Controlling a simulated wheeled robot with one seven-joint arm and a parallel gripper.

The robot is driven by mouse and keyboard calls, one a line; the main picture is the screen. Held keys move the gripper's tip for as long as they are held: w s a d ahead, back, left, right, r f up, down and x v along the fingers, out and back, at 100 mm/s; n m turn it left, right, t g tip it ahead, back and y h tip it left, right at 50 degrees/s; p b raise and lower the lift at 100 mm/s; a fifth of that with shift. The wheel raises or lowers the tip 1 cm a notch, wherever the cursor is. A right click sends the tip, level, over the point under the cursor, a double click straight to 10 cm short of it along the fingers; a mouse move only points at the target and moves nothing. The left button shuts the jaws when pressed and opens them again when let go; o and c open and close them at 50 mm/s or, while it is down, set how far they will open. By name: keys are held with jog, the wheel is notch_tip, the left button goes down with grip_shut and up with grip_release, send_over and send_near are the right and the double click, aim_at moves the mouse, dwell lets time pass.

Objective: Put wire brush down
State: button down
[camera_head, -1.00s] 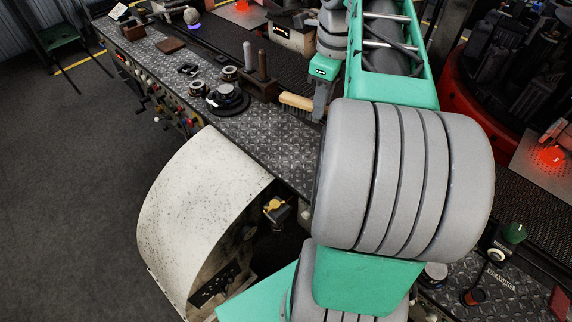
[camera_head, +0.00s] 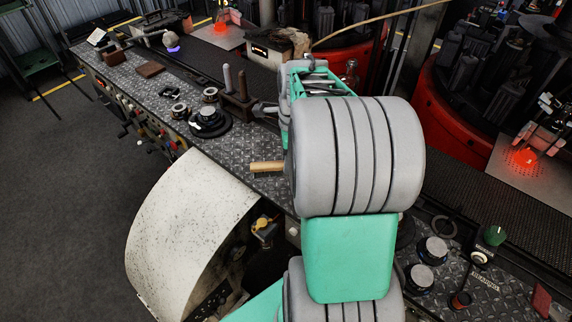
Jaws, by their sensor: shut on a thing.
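The wire brush (camera_head: 266,167) shows its pale wooden handle end, with dark bristles below, jutting left from behind the big grey joint of my arm. It is over the front part of the patterned metal deck (camera_head: 232,152); I cannot tell whether it touches the deck. My gripper (camera_head: 287,150) is almost wholly hidden behind that joint, with only a sliver at its left edge. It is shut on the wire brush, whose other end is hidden.
A block with two upright pegs (camera_head: 239,97) stands behind the brush. A round black-based part (camera_head: 209,122) and small round pieces are to the left. A curved pale cover (camera_head: 185,230) is in front. Red rotary machines (camera_head: 440,130) stand behind. Bare deck lies left of the brush.

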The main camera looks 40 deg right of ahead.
jog(key=shift+w+d+f, duration=0.3)
jog(key=shift+w+f, duration=0.35)
jog(key=shift+f, duration=0.15)
jog(key=shift+w+f, duration=0.1)
jog(key=shift+f, duration=1.55)
jog(key=shift+f, duration=0.15)
jog(key=c, duration=1.2)
grip_release()
jog(key=shift+o, duration=0.2)
